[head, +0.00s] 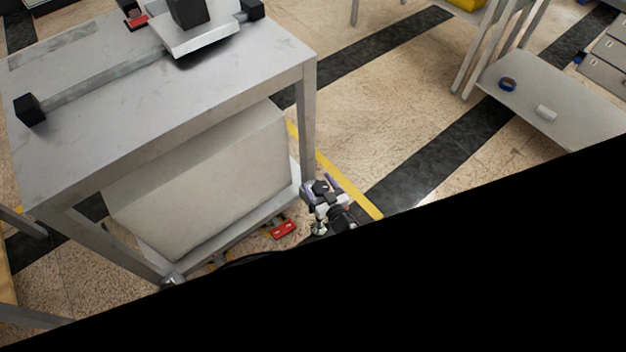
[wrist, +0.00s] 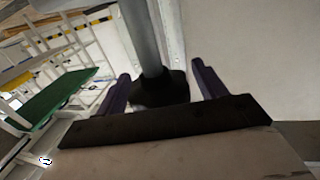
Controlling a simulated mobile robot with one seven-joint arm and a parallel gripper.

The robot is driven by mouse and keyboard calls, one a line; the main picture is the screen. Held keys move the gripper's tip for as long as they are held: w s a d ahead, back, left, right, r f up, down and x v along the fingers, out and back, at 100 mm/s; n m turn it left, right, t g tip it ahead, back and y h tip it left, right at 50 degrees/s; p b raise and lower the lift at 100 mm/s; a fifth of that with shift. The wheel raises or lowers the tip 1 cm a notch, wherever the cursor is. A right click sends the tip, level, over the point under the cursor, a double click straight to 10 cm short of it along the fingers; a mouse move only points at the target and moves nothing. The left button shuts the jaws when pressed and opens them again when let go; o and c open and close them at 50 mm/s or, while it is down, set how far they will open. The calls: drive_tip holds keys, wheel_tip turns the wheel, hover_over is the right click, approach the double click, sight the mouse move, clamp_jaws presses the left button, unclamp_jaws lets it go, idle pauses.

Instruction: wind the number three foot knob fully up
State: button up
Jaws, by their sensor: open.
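The grey bench (head: 180,110) stands at the left in the head view, with one leg (head: 308,130) coming down close to my gripper (head: 322,190). My gripper (wrist: 160,72) is open, with one purple finger on each side of the knob. A gap shows on the right side; the left finger is close to the knob, and I cannot tell if it touches. No number shows on the knob. In the head view the knob is hidden.
A large pale box (head: 205,185) fills the space under the bench. A red object (head: 284,229) lies low beside it. A yellow floor line (head: 345,187) runs past my gripper. Open floor lies to the right, before a low shelf (head: 560,110). Black hides the lower right.

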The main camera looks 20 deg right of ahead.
drive_tip(key=shift+w, duration=0.15)
drive_tip(key=shift+c, duration=0.4)
drive_tip(key=c, duration=0.9)
drive_tip(key=shift+n+y+b, duration=0.35)
drive_tip(key=shift+n+y, duration=0.05)
drive_tip(key=shift+y, duration=0.2)
